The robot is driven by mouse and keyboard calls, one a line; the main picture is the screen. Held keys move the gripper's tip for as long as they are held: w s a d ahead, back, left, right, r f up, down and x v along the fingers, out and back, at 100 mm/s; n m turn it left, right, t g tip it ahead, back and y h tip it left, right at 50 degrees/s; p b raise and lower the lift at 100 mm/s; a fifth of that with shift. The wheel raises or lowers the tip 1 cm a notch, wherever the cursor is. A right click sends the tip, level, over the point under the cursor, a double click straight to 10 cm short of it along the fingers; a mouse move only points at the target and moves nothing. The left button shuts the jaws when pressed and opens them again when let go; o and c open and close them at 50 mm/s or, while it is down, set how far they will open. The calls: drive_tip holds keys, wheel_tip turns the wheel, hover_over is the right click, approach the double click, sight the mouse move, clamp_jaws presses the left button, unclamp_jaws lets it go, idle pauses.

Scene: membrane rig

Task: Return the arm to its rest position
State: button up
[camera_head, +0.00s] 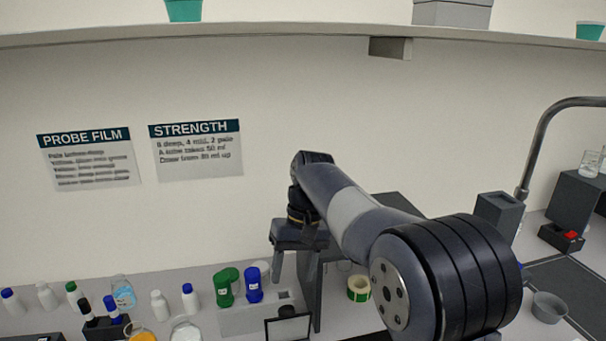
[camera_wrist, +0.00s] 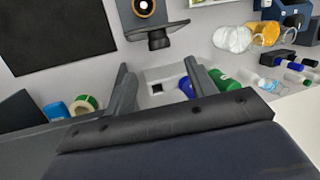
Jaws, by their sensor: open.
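My arm reaches from the lower right of the head view toward the back wall, with the wrist bent down over the bench. My gripper (camera_head: 294,282) hangs above the bench, its two fingers apart with nothing between them. In the wrist view my gripper (camera_wrist: 158,72) also shows spread fingers, with a pale plate with a dark square (camera_wrist: 157,88) seen beyond the gap. The forearm hides part of the bench behind it.
Green bottles (camera_head: 224,289) and a blue bottle (camera_head: 254,285) stand left of the gripper. A tape roll (camera_head: 358,288) lies to its right. A dark-framed stand (camera_head: 288,326) is in front. A shelf (camera_head: 250,29) runs above; a grey bowl (camera_head: 549,307) sits at right.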

sight(288, 306)
drive_tip(key=x, duration=0.7)
drive_tip(key=shift+s+a+f+p, duration=0.1)
drive_tip(key=shift+s+f+p, duration=0.05)
drive_tip(key=shift+f+p, duration=0.15)
drive_tip(key=shift+s+f+b, duration=0.15)
drive_tip(key=shift+f+b, duration=0.05)
drive_tip(key=shift+b, duration=0.1)
drive_tip(key=shift+s+r, duration=0.1)
drive_tip(key=shift+s, duration=0.15)
drive_tip(key=shift+r, duration=0.2)
